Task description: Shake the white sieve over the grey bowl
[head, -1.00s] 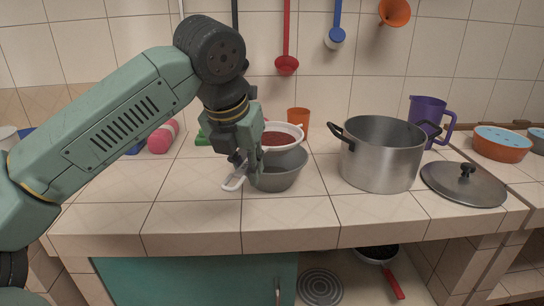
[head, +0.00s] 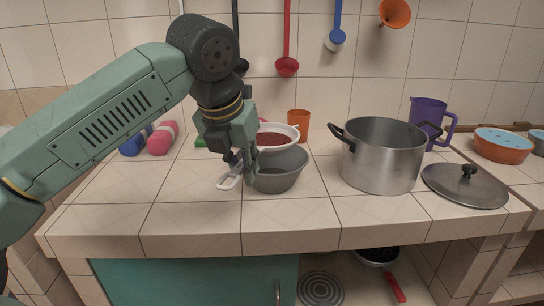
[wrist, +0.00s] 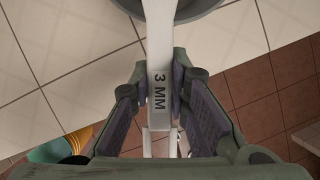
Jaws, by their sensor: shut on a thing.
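The white sieve (head: 293,129) has a dark red mesh and is held over the grey bowl (head: 277,180), overlapping its back part in the head view. My gripper (head: 242,170) is shut on the sieve's white handle (head: 230,182), left of the bowl. In the wrist view the handle (wrist: 160,60), marked "3 MM", runs between both fingers of my gripper (wrist: 160,100). The bowl's rim (wrist: 196,12) shows at the top there. The bowl stands on the tiled counter near its front edge. Whether anything lies in the bowl cannot be seen.
A large steel pot (head: 380,165) stands close right of the bowl, with its lid (head: 465,186) beside it. An orange cup (head: 298,121) is behind the sieve. Utensils, including a red ladle (head: 287,66), hang on the wall. The counter's left front (head: 120,218) is clear.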

